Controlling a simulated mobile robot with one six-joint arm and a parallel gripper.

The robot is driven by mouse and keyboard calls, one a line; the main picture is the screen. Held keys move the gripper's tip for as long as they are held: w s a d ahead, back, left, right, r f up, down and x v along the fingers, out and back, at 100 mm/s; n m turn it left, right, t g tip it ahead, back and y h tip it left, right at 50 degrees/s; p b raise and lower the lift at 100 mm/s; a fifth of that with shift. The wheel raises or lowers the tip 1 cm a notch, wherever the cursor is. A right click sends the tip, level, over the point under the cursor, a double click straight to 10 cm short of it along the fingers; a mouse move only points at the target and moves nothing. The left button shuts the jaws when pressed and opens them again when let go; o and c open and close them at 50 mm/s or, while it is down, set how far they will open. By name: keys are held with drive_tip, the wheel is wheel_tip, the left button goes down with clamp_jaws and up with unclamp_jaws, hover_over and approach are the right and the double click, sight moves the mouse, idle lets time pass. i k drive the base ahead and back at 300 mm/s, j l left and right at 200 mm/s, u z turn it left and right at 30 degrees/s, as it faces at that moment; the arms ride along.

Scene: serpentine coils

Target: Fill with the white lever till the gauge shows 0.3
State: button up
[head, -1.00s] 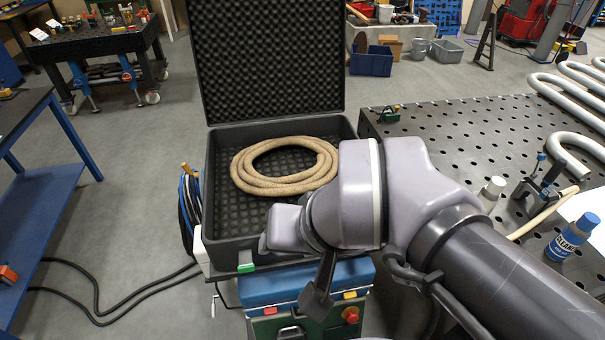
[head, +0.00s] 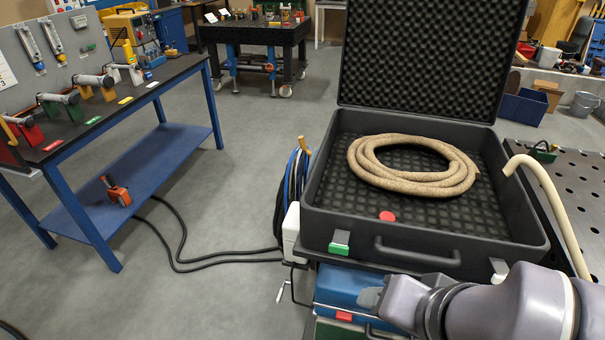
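On the bench at the left stands a row of valve-like fittings with grey cylinders and coloured parts. The one at the far end has a white part (head: 128,74), perhaps the white lever; it is too small to be sure. Two gauge tubes (head: 30,50) are fixed to the grey panel behind the row; their readings are not legible. A yellow box (head: 132,32) with small controls stands at the bench's back end. My gripper (head: 370,298) is at the lower right, by the open case and far from the bench. Its fingers are not clear.
The open black case (head: 410,258) holds a coiled beige hose (head: 362,172) and stands on a blue box (head: 338,288). A perforated table (head: 575,185) is at the right. Black cables (head: 180,228) cross the floor between the bench (head: 150,95) and the case.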

sight(281, 292)
drive_tip(key=k+j+z, duration=0.15)
drive_tip(key=j, duration=0.3)
drive_tip(key=k+j+z, duration=0.1)
drive_tip(key=j, duration=0.3)
drive_tip(key=k+j+z, duration=0.15)
drive_tip(key=j, duration=0.25)
drive_tip(key=k+j+z, duration=0.1)
drive_tip(key=j, duration=0.3)
drive_tip(key=i+j+z, duration=0.1)
drive_tip(key=j, duration=0.25)
drive_tip(key=i+j+z, duration=0.15)
drive_tip(key=i+j, duration=0.15)
drive_tip(key=i+j+z, duration=0.1)
drive_tip(key=j, duration=0.35)
drive_tip(key=k+j, duration=0.3)
drive_tip(key=j, duration=0.15)
drive_tip(key=k+j, duration=0.35)
drive_tip(key=j, duration=0.15)
drive_tip(key=k+j, duration=0.3)
drive_tip(key=j, duration=0.15)
drive_tip(key=k+j, duration=0.35)
drive_tip(key=j, duration=0.15)
